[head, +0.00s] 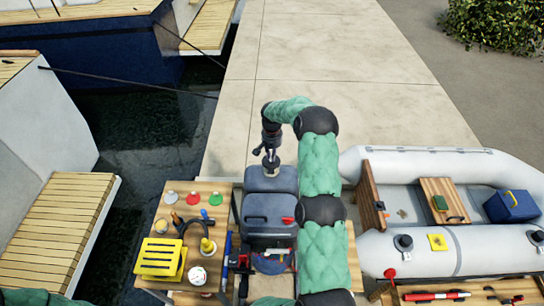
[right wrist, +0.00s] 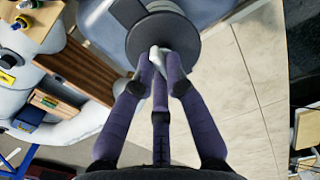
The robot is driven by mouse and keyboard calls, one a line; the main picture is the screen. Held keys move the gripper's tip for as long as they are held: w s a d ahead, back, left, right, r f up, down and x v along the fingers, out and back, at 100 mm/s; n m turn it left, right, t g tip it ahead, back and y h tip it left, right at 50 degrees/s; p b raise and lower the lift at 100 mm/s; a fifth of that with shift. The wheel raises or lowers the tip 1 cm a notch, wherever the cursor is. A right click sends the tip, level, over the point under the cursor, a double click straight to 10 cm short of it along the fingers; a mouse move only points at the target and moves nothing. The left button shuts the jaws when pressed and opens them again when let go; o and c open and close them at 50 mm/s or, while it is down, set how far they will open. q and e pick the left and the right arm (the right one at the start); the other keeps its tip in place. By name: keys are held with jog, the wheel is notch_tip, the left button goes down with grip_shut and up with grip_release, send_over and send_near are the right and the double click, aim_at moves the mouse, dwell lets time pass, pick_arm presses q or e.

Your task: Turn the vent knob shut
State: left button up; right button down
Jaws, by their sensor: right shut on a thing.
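The vent knob shows in the right wrist view as a pale grip bar (right wrist: 156,57) standing up from a round dark grey disc (right wrist: 190,42). My right gripper (right wrist: 160,75) is shut on the bar, with its purple fingers closing from both sides and partly hiding it. In the head view my right gripper (head: 270,158) points down at the back edge of a grey-blue box (head: 271,181), where the knob is small and mostly covered. I cannot tell how far the knob is turned. My left gripper is out of view.
A wooden table (head: 157,228) at left holds a yellow rack (head: 160,257), coloured discs and small tools. A second grey case (head: 270,212) is nearer me. A grey inflatable boat (head: 420,240) lies at right. Bare pavement (head: 285,60) is behind, dark water at left.

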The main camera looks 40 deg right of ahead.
jog(key=m+b, duration=0.3)
jog(key=shift+f, duration=0.15)
jog(key=m+b, duration=0.4)
jog(key=m, duration=0.1)
jog(key=shift+a+m, duration=0.1)
jog(key=shift+m, duration=0.2)
jog(key=m+b, duration=0.2)
jog(key=m, duration=0.2)
jog(key=shift+a+m, duration=0.1)
jog(key=shift+m, duration=0.2)
jog(key=shift+m+b, duration=0.6)
jog(key=shift+m, duration=1)
jog(key=shift+r+m, duration=0.2)
jog(key=shift+m, duration=0.1)
jog(key=c, duration=1.2)
grip_release()
jog(key=shift+c, duration=0.2)
